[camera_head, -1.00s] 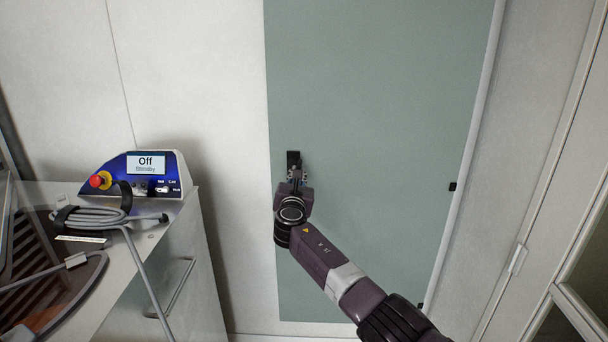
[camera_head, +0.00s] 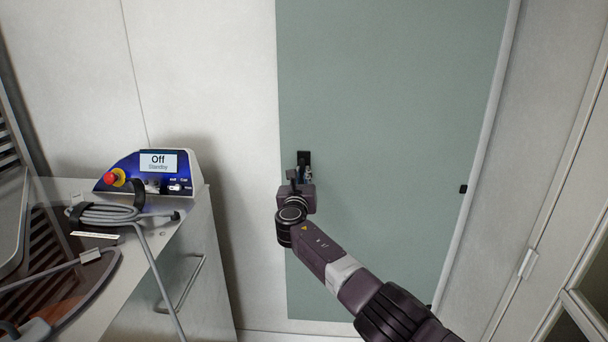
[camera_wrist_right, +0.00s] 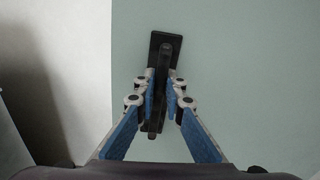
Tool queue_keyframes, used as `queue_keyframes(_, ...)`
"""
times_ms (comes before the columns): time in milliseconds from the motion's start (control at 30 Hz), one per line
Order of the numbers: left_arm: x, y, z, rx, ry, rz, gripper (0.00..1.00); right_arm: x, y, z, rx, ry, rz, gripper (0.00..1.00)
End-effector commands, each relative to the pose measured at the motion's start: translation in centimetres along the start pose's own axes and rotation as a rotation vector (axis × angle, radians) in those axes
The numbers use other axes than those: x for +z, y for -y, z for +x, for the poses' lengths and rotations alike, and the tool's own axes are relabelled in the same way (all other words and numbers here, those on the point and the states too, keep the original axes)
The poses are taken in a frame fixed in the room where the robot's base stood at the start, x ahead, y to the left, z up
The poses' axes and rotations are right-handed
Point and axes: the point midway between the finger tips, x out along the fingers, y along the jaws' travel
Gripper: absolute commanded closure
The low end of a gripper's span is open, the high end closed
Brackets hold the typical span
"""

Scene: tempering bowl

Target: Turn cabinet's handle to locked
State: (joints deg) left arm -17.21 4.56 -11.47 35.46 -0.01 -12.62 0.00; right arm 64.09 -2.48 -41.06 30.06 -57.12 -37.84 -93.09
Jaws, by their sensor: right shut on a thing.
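The cabinet (camera_head: 390,120) has a tall grey-green door with a black handle (camera_head: 304,158) near its left edge. In the right wrist view the handle (camera_wrist_right: 164,50) is a dark bar on a dark backplate, running nearly straight down with a slight tilt. My right gripper (camera_head: 303,178) is at the handle. In the right wrist view its two blue-padded fingers (camera_wrist_right: 161,100) are shut on the bar, one on each side. In the head view the wrist hides the lower part of the handle. My left gripper is not in view.
A pale wall and another cabinet with a small handle (camera_head: 527,263) stand at the right.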

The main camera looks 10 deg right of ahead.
Motion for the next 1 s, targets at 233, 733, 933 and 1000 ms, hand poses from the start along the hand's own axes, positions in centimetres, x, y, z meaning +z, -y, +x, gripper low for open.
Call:
queue_keyframes(233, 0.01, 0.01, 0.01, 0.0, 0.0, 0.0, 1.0, 0.13, -0.69, -0.2, 0.014, 0.003, -0.002, 0.74)
queue_keyframes(733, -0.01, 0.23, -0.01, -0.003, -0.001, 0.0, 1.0, 0.08, -0.34, -0.1, 0.007, 0.001, 0.001, 0.73)
queue_keyframes(933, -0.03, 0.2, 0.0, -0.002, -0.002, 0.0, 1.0, 0.01, -0.32, -0.49, 0.006, 0.002, 0.002, 0.73)
queue_keyframes(1000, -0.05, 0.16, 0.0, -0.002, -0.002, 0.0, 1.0, -0.07, -0.35, -0.86, 0.007, 0.002, 0.002, 0.73)
